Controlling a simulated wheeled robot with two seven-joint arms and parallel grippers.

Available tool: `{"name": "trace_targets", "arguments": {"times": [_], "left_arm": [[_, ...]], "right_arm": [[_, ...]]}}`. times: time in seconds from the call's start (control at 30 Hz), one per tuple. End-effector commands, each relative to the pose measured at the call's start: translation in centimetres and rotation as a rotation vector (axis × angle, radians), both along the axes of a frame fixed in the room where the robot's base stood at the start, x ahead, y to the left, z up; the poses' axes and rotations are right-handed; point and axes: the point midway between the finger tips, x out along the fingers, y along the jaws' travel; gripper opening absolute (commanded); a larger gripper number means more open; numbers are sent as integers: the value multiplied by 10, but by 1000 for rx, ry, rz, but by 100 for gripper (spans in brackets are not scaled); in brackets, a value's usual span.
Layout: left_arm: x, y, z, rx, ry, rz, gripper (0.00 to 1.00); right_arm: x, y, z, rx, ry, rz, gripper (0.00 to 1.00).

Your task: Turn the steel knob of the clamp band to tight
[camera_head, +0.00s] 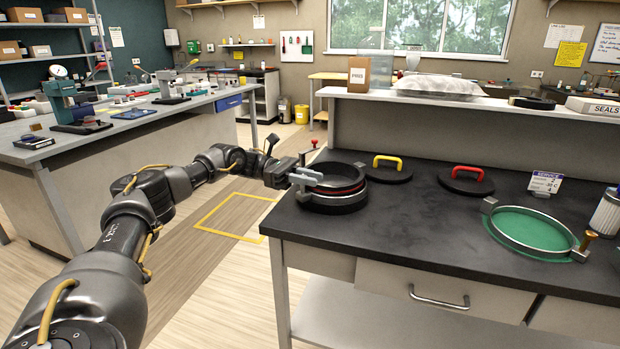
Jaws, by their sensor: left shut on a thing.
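My left gripper (307,177) reaches in from the left and is shut at the port's left side, on what appears to be the steel knob. The fingers hide most of the knob, so its turn position cannot be told. A second, open clamp band (519,248) with a brass knob (588,239) lies around a green disc at the right. My right gripper is out of view.
A small red-topped part (314,143) stands just behind my gripper. Black lids with a yellow handle (391,161) and a red handle (467,173) lie behind the port. A service card (545,182) and a white filter cylinder (606,213) stand right. The bench's front middle is clear.

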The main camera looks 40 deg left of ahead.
Motion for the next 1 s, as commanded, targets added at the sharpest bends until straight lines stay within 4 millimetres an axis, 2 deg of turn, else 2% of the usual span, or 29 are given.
{"name": "trace_targets", "arguments": {"times": [0.23,0.27,0.4,0.77,0.87,1.0], "left_arm": [[0,0,0,0,1,1,0],[0,0,0,1,1,1,26],[0,0,0,1,1,1,44],[-1,5,-1,0,2,2,44],[-3,18,-1,0,1,5,44],[-9,46,-2,0,0,6,44]], "right_arm": [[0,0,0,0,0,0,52],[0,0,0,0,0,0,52],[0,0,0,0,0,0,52],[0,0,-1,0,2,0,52],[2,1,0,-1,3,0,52],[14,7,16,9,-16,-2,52]]}}
